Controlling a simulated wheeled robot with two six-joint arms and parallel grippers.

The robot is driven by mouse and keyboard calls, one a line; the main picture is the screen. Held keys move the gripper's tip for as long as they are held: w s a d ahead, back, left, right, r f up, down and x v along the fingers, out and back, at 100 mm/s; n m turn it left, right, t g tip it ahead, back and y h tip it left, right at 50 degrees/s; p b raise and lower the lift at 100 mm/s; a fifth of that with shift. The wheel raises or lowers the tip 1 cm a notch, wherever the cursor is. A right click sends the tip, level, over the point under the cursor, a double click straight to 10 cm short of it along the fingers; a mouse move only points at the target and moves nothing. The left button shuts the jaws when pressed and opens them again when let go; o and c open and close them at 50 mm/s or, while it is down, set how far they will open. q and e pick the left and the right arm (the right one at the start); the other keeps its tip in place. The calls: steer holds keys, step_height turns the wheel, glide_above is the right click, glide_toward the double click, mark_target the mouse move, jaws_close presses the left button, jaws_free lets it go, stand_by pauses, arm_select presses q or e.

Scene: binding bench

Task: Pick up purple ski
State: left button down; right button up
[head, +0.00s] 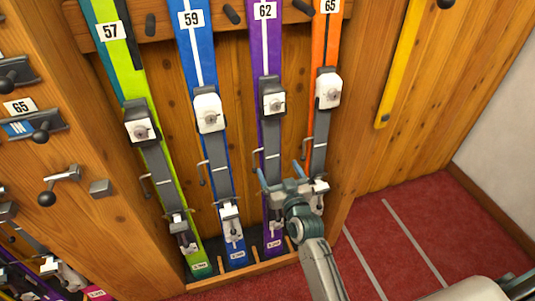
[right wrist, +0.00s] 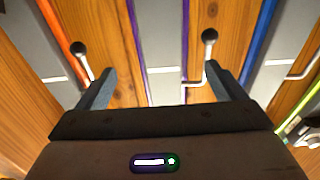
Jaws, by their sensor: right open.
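The purple ski (head: 273,48), tagged 62, stands upright in the wooden rack between the blue ski and the orange ski. A grey and white binding is on its front. My right gripper (head: 280,170) is open and empty in front of the lower binding area of the purple ski, and hides part of it. In the right wrist view the open fingers (right wrist: 165,85) are on either side of the purple ski's grey plate (right wrist: 163,50), with purple edges showing. I cannot tell how far the fingers are from it. My left gripper is not in view.
A green ski (head: 109,70), tagged 57, and a blue ski (head: 203,55), tagged 59, stand to the left. An orange ski (head: 322,50), tagged 65, stands close on the right. Brake levers stick out between the skis. A yellow strip (head: 400,60) hangs on the right panel.

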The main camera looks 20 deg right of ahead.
mark_target(273, 159)
steer(key=shift+w+a, duration=0.15)
steer(key=shift+w, duration=1.4)
steer(key=shift+w+a, duration=0.1)
steer(key=shift+w, duration=1.4)
steer(key=shift+r, duration=0.1)
jaws_close()
steer(key=shift+r, duration=0.15)
